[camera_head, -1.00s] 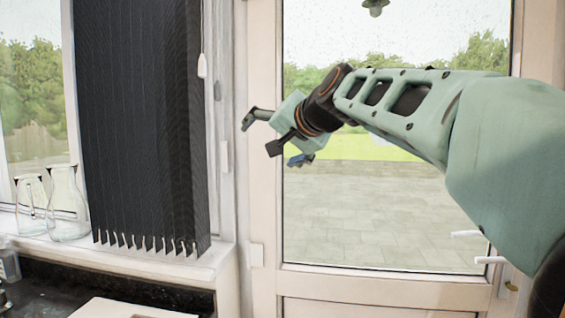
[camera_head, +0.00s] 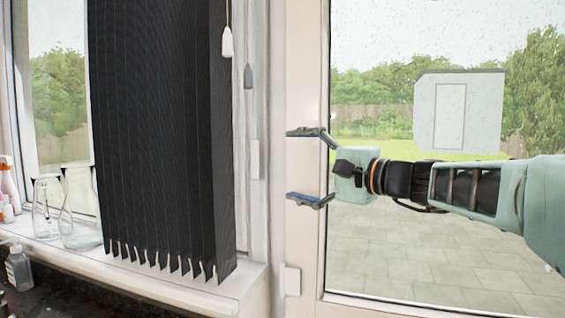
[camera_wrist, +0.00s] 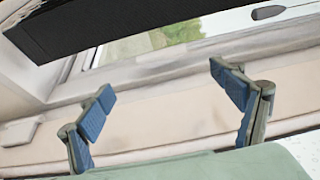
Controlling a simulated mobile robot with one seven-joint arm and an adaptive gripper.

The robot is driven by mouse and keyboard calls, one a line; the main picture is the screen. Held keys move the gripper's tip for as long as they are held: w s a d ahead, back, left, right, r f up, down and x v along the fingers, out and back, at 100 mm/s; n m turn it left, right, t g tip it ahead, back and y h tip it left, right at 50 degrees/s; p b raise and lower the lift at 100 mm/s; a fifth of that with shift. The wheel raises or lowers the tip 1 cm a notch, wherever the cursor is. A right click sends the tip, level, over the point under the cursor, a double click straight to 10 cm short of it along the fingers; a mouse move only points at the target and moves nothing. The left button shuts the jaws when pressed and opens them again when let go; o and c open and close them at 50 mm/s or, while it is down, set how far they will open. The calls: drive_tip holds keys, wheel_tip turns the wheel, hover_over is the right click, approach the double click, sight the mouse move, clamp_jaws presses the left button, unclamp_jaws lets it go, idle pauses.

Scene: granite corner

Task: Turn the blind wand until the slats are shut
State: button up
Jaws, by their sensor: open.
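The dark vertical blind (camera_head: 160,130) hangs in front of the window at left, its slats bunched side by side; its dark edge also shows at the top of the wrist view (camera_wrist: 130,22). I cannot tell whether either is the wand. My gripper (camera_head: 291,165) is open and empty, pointing left before the door frame, right of and below both pulls. Its spread blue-padded fingers show in the wrist view (camera_wrist: 160,85).
Glass jugs (camera_head: 80,215) and bottles (camera_head: 10,190) stand on the sill at left. A pump bottle (camera_head: 19,265) stands below it. The glazed door (camera_head: 430,240) is behind my arm. The space between my fingers and the blind looks free.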

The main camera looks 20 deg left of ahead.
sight(258, 160)
drive_tip(key=p+x, duration=0.1)
drive_tip(key=x, duration=0.9)
drive_tip(key=shift+w+a+p, duration=0.1)
drive_tip(key=shift+a+p, duration=0.25)
drive_tip(key=shift+c, duration=0.3)
drive_tip(key=c, duration=1.1)
